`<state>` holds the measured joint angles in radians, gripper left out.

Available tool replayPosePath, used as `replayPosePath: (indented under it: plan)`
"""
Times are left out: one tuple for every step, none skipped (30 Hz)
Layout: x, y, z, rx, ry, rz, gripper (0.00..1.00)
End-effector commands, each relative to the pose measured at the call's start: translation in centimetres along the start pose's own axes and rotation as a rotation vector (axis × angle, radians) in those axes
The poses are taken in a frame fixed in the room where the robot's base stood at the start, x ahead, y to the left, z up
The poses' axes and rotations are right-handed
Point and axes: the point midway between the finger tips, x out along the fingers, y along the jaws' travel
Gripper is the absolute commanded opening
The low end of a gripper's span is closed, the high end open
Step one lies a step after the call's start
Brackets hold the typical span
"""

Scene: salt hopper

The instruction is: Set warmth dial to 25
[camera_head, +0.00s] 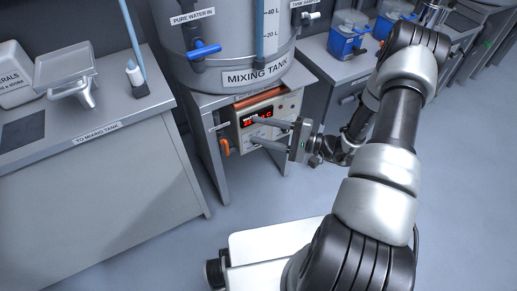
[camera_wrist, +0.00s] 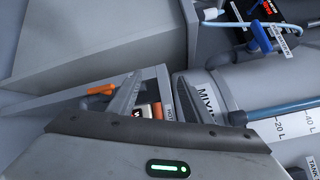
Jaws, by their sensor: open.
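The control panel (camera_head: 291,104) is a pale box under the mixing tank, with a lit red display (camera_head: 256,116). The display's digits are partly covered and too small to read surely. I cannot make out the warmth dial; my fingers cover part of the panel face. My gripper (camera_head: 254,131) is open, with its two fingers pointing left across the front of the panel. I cannot tell whether they touch it. In the wrist view, the open fingers of my gripper (camera_wrist: 159,84) frame a small part of the panel, and no dial is clear between them.
The mixing tank (camera_head: 254,77) stands above the panel. An orange valve handle (camera_head: 225,147) is left of the panel, and a blue one (camera_head: 204,50) is on the tank. A grey counter (camera_head: 128,119) stands left. Blue containers (camera_head: 347,42) stand at the back right. The floor in front is clear.

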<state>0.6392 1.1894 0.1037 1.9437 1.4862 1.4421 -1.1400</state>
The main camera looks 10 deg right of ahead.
Motion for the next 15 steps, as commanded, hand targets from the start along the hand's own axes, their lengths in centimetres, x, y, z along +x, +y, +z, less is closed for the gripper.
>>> replayPosePath:
  plan:
    - [-0.7, 3.9, -2.4, 0.034, 0.071, -0.07, 0.45]
    - [-1.2, 5.4, -3.5, 0.044, 0.116, -0.107, 0.45]
    - [-1.8, 7.5, -5.0, 0.056, 0.177, -0.155, 0.45]
    - [-2.3, 9.2, -6.0, 0.065, 0.224, -0.187, 0.45]
    - [-2.9, 10.8, -6.9, 0.073, 0.271, -0.218, 0.45]
    - [-3.5, 12.9, -7.9, 0.082, 0.332, -0.251, 0.45]
    - [-4.0, 14.3, -8.6, 0.088, 0.377, -0.274, 0.45]
    - [-4.5, 15.8, -9.2, 0.094, 0.419, -0.292, 0.45]
    - [-5.1, 17.5, -9.8, 0.101, 0.471, -0.313, 0.45]
    - [-5.5, 18.7, -10.2, 0.104, 0.505, -0.326, 0.45]
    - [-5.8, 19.7, -10.5, 0.108, 0.536, -0.336, 0.45]
    - [-6.2, 20.9, -10.8, 0.112, 0.572, -0.346, 0.45]
    - [-6.5, 21.6, -10.9, 0.114, 0.594, -0.351, 0.45]
    - [-6.7, 22.1, -11.0, 0.115, 0.612, -0.356, 0.45]
    - [-6.8, 22.6, -11.1, 0.117, 0.628, -0.36, 0.45]
